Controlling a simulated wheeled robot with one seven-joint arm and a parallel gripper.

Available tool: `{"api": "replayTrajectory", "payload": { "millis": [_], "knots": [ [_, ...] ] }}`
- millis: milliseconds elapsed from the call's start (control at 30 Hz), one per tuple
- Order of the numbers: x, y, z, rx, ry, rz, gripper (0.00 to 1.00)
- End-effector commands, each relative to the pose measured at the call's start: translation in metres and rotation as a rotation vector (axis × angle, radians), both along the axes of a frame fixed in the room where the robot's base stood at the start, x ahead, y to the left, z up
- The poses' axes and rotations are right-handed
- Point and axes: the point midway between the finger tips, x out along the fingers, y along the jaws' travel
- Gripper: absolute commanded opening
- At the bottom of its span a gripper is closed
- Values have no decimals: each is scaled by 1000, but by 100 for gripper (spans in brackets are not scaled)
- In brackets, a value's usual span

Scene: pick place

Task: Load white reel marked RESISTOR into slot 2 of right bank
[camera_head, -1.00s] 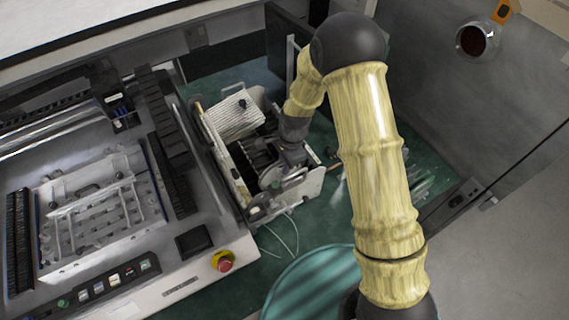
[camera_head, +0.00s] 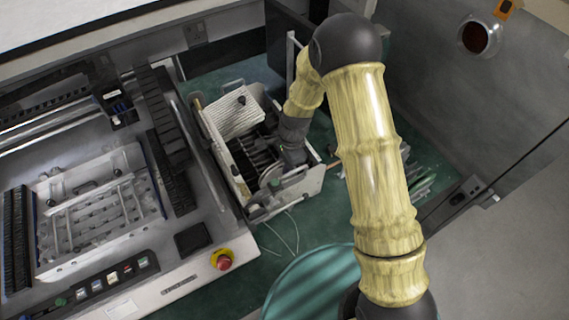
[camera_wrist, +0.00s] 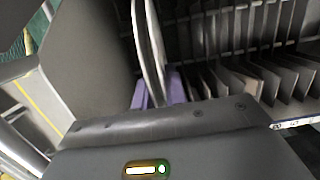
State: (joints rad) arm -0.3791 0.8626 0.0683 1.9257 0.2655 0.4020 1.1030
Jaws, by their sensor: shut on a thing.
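My gripper (camera_wrist: 158,92) shows purple pads in the wrist view, shut on a thin white reel (camera_wrist: 148,45) seen edge-on between them. Any label on the reel is not readable. In the head view, the dark end of my arm (camera_head: 294,135) reaches into an open whitish box (camera_head: 305,185) with dark dividers, and my fingertips are hidden there. The wrist view shows a row of divider plates (camera_wrist: 285,80) to the right of the reel. A bank of dark slots (camera_head: 173,170) stands on the machine's right side; slot numbers are not readable.
The machine (camera_head: 205,265) with a red stop button (camera_head: 224,262) fills the left. A ribbed white part (camera_head: 237,115) sits at the box's back left. Loose cable (camera_head: 285,228) lies on the green mat in front. A grey wall stands at the right.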

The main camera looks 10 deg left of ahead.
Motion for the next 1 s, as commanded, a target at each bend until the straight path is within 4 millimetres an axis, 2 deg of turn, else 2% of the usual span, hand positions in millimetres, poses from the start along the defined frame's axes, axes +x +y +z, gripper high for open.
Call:
{"api": "replayTrajectory", "payload": {
  "millis": [233, 267, 367, 567, 667, 1000],
  "knots": [
    [0, 0, 0, 0, 0, 0, 0],
    [0, 0, 0, 0, 0, 0, 17],
    [0, 0, 0, 0, 0, 0, 37],
    [0, 0, 0, 0, 0, 0, 39],
    [0, 0, -1, 0, 0, 0, 53],
    [0, 0, -1, 0, 0, 0, 53]
  ]
}}
